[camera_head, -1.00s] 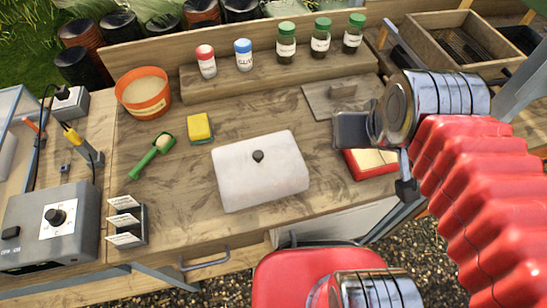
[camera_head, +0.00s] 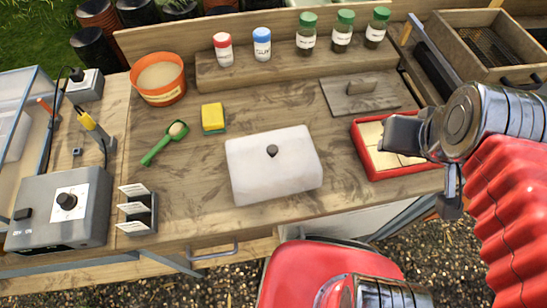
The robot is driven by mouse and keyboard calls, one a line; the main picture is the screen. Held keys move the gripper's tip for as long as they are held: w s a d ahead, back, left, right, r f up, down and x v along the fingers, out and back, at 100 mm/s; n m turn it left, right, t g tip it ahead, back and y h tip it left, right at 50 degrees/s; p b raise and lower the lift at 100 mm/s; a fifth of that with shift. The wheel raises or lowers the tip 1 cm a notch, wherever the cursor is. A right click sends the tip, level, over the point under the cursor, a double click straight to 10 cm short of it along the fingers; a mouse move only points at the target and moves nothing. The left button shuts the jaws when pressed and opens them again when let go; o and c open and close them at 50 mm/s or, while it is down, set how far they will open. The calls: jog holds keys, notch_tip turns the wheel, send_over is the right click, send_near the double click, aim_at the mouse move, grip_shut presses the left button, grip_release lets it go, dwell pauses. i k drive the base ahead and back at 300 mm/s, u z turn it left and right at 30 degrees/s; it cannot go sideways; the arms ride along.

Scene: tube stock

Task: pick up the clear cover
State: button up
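A whitish, cloudy box-shaped cover (camera_head: 272,178) with a small black knob (camera_head: 272,151) on top sits in the middle of the wooden bench. It looks more frosted white than clear, and what is under it cannot be seen. My gripper (camera_head: 428,172) is at the right, over the right end of a red tray and well apart from the cover. Its two dark fingers stand apart with nothing seen between them.
The red tray (camera_head: 361,150) holds pale blocks right of the cover. A grey board with a handle (camera_head: 360,97) lies behind. A yellow sponge (camera_head: 213,118), green scoop (camera_head: 163,144), orange pot (camera_head: 157,82) and label holder (camera_head: 137,210) are left. Bottles line the back shelf.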

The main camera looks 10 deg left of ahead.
aim_at(262, 166)
jog(key=k, duration=1.55)
jog(key=u, duration=1.3)
jog(key=i, duration=1)
